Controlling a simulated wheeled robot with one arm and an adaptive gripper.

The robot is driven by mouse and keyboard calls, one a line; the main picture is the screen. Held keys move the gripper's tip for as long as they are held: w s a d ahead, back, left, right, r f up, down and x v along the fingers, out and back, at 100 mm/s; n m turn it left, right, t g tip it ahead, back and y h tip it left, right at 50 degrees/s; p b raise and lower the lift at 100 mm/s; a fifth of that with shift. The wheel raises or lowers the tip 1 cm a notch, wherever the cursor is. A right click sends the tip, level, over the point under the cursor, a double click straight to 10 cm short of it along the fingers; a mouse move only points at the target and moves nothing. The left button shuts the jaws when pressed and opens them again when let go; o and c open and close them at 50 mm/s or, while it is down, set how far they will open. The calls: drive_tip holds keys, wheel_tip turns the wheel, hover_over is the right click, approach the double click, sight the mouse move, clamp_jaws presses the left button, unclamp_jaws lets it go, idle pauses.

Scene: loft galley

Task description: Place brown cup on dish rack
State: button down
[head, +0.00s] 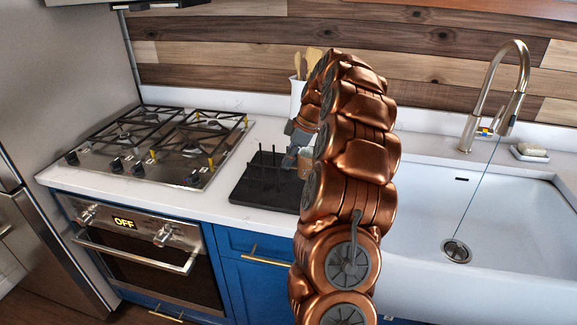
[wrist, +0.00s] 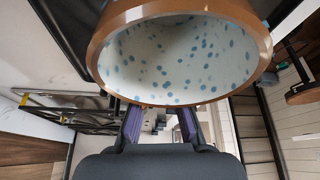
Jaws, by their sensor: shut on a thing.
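The brown cup (wrist: 180,65) fills the top of the wrist view. Its brown rim and white inside with blue speckles face the camera. My gripper (wrist: 160,112) is shut on it, with a purple-grey finger at each side below the rim. The black dish rack (head: 264,181), with upright pegs, lies on the white counter between the stove and the sink in the head view. There, my gripper is at the rack's right side, largely hidden by my copper arm. I cannot tell whether the cup touches the rack.
A gas stove (head: 160,145) is left of the rack. A white sink (head: 490,235) with a tall faucet (head: 481,110) is to the right. A white utensil crock (head: 296,95) with wooden spoons stands behind the arm. A soap dish (head: 529,152) is at the back right.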

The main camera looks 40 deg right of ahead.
drive_tip(key=shift+f+p, duration=0.45)
drive_tip(key=shift+f, duration=0.85)
drive_tip(key=shift+f, duration=0.15)
drive_tip(key=c, duration=1.2)
unclamp_jaws()
drive_tip(key=shift+r, duration=0.25)
drive_tip(key=b+v, duration=0.2)
drive_tip(key=v, duration=0.6)
drive_tip(key=shift+s+d+r+b, duration=0.1)
drive_tip(key=shift+d+r+b, duration=0.15)
drive_tip(key=shift+r+b, duration=0.1)
drive_tip(key=shift+v, duration=1.5)
drive_tip(key=shift+a, duration=0.1)
